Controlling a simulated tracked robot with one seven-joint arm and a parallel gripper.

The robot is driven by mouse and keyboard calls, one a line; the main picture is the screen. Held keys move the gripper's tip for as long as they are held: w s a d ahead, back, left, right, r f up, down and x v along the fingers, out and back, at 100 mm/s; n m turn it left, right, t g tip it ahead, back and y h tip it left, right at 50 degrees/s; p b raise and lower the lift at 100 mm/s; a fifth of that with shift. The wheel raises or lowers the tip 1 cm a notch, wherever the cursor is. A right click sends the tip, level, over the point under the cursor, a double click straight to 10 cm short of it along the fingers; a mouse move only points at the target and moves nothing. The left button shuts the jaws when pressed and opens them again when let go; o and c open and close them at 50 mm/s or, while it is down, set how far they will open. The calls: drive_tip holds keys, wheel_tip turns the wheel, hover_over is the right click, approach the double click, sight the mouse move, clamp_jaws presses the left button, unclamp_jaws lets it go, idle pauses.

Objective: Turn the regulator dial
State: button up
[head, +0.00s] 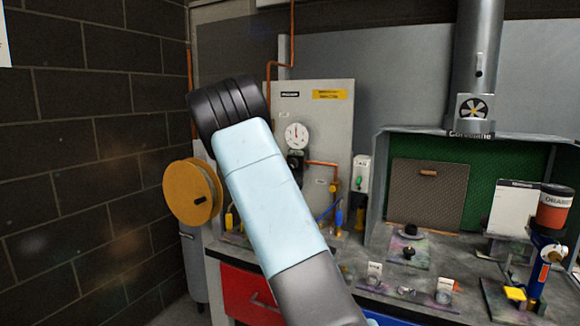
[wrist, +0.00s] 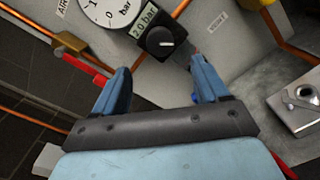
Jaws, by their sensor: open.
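The regulator dial (wrist: 160,41) is a round black knob with a white pointer line on a dark square block, below a white gauge marked in bar (wrist: 108,8). A small label beside it reads 2.0 bar. My gripper (wrist: 159,75) is open and empty, with its two blue fingers pointing toward the dial, one on each side below it in the wrist view. The fingertips appear apart from the knob. In the head view the gauge (head: 297,135) and part of the dark regulator block (head: 295,160) show on the grey panel, just right of my arm. My arm hides my gripper there.
Copper pipe (head: 322,163) runs beside the regulator. A red lever (wrist: 88,69) is left of my fingers in the wrist view. A yellow hose reel (head: 188,192) hangs at the left. A spray booth with a green back (head: 500,170) stands right.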

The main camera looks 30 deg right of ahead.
sight(293, 163)
drive_tip(key=x, duration=1)
drive_tip(key=c, duration=1.1)
drive_tip(key=shift+o, duration=0.2)
drive_tip(key=shift+m, duration=1.1)
drive_tip(key=shift+f, duration=0.1)
drive_tip(key=o, duration=1.1)
drive_tip(key=shift+c, duration=0.2)
